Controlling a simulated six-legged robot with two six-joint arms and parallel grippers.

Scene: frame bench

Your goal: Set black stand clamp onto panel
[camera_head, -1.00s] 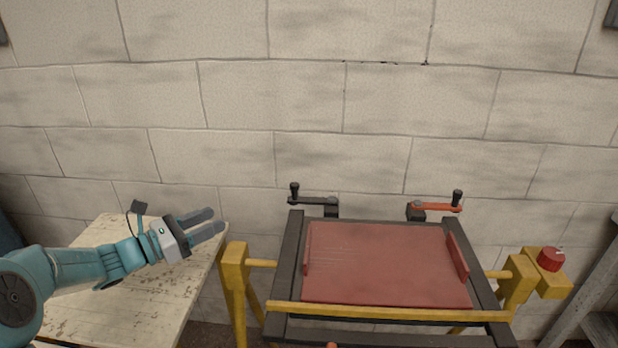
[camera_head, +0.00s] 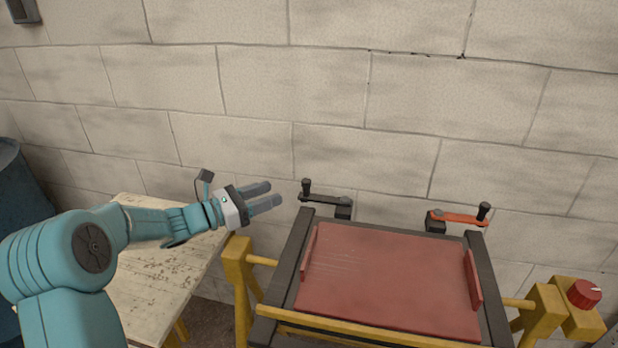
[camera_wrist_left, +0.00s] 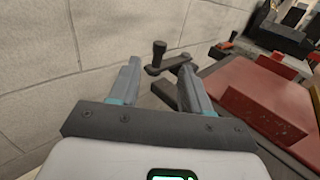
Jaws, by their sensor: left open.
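The black stand clamp (camera_head: 325,199) sits at the back left corner of the frame, its arm swung out to the left and its knob upright. The red panel (camera_head: 390,280) lies in the dark frame, clear of the clamp's arm. My left gripper (camera_head: 270,195) is open and empty, just left of the clamp's knob and pointing at it. In the left wrist view, the black clamp (camera_wrist_left: 158,58) shows beyond and between the open fingers (camera_wrist_left: 155,82), apart from them. The panel (camera_wrist_left: 262,95) lies to the right there. My right gripper is not in view.
A clamp with a red arm (camera_head: 458,217) stands at the frame's back right corner. A worn pale table (camera_head: 150,285) is on the left. A yellow stand with a red knob (camera_head: 584,293) is on the right. A block wall (camera_head: 330,90) rises close behind.

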